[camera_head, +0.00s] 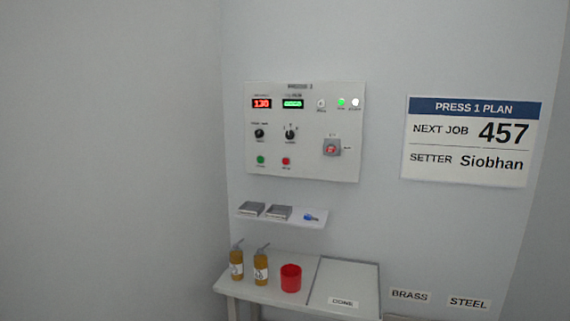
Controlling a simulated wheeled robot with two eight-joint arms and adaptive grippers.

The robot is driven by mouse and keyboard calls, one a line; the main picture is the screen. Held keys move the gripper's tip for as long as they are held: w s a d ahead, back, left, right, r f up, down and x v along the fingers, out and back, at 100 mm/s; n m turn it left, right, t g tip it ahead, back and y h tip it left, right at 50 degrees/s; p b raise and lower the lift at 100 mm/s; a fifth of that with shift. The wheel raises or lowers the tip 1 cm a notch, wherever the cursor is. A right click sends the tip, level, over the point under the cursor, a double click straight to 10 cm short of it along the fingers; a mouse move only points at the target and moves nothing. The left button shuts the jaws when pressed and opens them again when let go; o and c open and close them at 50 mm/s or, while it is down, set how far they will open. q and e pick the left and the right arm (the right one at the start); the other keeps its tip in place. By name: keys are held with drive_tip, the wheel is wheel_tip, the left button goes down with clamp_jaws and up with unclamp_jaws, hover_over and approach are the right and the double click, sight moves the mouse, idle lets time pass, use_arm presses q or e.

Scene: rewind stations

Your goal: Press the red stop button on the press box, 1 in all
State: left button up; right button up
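The press box (311,165) is a pale panel on the back wall, left of the picture's middle. A small red button (286,161) sits at its lower middle, with a label beneath too small to read surely. A green button (261,160) is to its left. A larger red knob (331,148) on a grey housing is to its right. Two black knobs, the left one (259,133) and the right one (290,134), are above. Neither of my grippers is in view, and nothing covers the panel.
Below the panel, a shelf (290,224) holds two grey blocks and a blue item (311,217). A lower table (311,257) holds two brown bottles and a red cup (291,278). A sign (466,172) hangs right. The space before the panel looks clear.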

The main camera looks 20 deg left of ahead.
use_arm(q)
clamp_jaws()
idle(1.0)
